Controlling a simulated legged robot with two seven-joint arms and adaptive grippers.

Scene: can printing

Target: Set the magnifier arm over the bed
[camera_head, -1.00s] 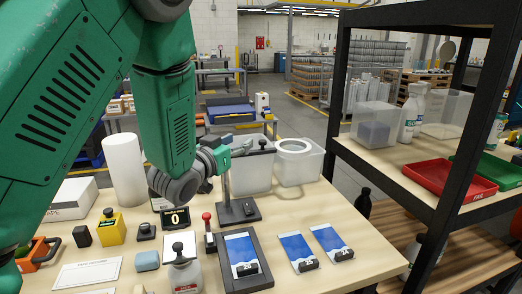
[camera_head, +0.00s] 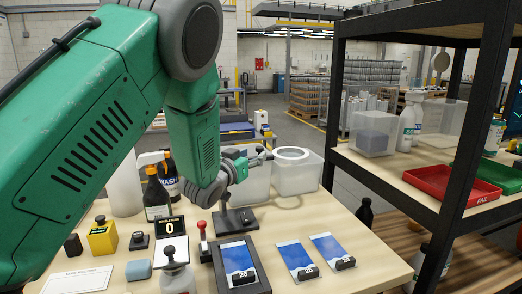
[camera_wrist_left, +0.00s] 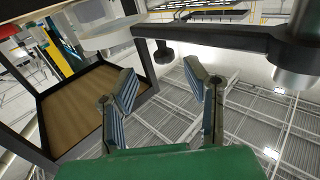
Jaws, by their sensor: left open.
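The magnifier stands on the workbench: a dark base (camera_head: 236,221) with a post, and a white ring lens (camera_head: 291,153) out to the right, over a clear bin. In the left wrist view its black arm (camera_wrist_left: 215,37) crosses the top, with a dark knob (camera_wrist_left: 163,52) and the pale ring (camera_wrist_left: 112,36). My left gripper (camera_head: 256,158) is open at the arm; in the left wrist view its fingers (camera_wrist_left: 162,84) are spread with the knob just beyond, between them. The bed, a dark framed plate (camera_head: 218,272) with a blue card, lies in front of the base. My right gripper is out of view.
Two blue cards (camera_head: 295,254) lie right of the bed. A red-knobbed lever (camera_head: 202,235), a counter (camera_head: 170,228) and bottles (camera_head: 155,194) stand to the left. A black-framed shelf (camera_head: 395,192) with red and green trays stands at right.

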